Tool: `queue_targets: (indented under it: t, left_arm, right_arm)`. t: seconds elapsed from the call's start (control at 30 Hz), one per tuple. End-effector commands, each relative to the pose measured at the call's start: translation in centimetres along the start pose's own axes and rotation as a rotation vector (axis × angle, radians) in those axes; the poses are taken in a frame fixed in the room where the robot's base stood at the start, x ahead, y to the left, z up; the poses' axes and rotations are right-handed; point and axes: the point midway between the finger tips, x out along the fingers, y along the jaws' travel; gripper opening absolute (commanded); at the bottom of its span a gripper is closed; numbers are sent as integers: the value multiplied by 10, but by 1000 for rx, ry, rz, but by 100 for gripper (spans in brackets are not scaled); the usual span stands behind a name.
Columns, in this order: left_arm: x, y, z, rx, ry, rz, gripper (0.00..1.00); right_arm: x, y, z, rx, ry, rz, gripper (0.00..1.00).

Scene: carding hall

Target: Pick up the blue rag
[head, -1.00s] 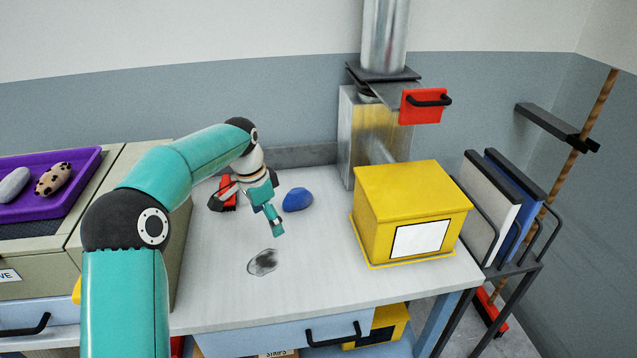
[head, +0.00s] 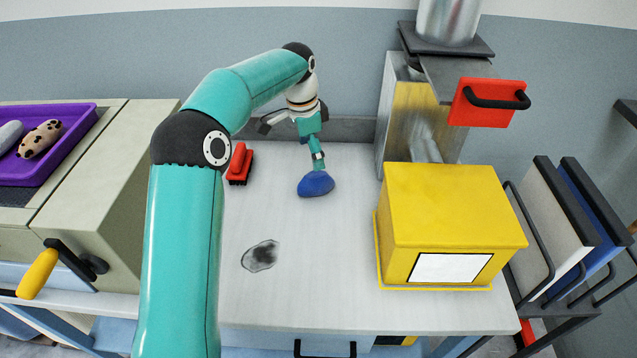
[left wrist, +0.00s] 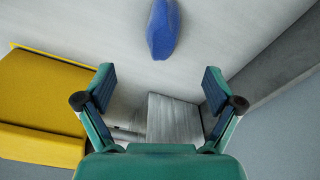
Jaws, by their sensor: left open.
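The blue rag (head: 316,185) lies as a small rounded lump on the pale tabletop (head: 300,290), toward the back. It also shows in the left wrist view (left wrist: 163,28) at the top middle, beyond the fingertips. My left gripper (head: 318,165) is directly above and behind the rag in the head view, pointing down. In the left wrist view its two fingers (left wrist: 160,85) are spread wide with nothing between them, and the rag is apart from them. My right gripper is not in view.
A red brush (head: 240,163) lies left. A grey smudge (head: 260,256) marks the tabletop. A purple tray (head: 75,140) sits far left. The front middle is clear.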

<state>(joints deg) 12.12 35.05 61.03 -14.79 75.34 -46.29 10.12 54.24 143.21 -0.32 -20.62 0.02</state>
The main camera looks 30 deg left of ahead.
Motion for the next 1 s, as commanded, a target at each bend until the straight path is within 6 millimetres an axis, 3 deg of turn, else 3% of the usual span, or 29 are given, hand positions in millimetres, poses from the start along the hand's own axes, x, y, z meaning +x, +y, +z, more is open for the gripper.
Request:
queue_targets:
  t: [0.1,0.2,0.53,0.8,1.0]
  left_arm:
    - [27,0,0,1,-3,3,92]
    - [42,0,-1,2,-3,2,92]
    - [65,-1,-2,3,-2,2,92]
    - [101,-4,-2,4,-2,1,92]
    - [108,-4,-2,4,0,0,92]
  right_arm:
    - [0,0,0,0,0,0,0]
    - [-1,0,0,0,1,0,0]
    - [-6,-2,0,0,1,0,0]
    - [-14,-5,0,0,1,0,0]
    - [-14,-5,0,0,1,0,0]
